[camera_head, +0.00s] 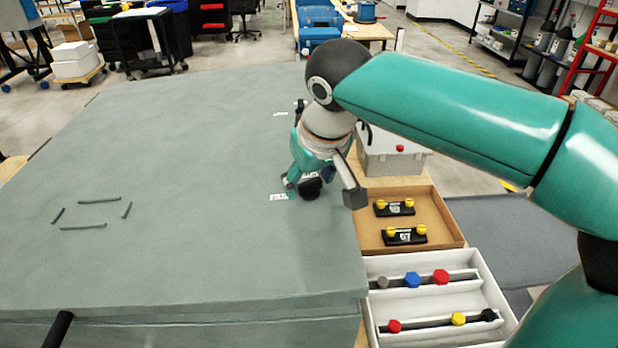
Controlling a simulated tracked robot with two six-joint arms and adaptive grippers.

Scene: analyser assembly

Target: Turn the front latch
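The analyser's large grey-green cover (170,200) fills the left and middle of the head view. Two small labels lie along its right edge, a front one (278,196) and a rear one (281,114). My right gripper (333,192) points down at this edge, just right of the front label. Its grey right finger stands well out to the side, and it looks open. The front latch near the label is largely hidden by the gripper, and I cannot tell its angle or whether it is touched. My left gripper is out of view.
Right of the cover are a grey case (395,160), a brown tray (440,208) with two black parts with yellow knobs, and a white tray (440,302) with coloured knobs. Several dark strips lie on the cover. A black bar (58,330) shows at bottom left.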

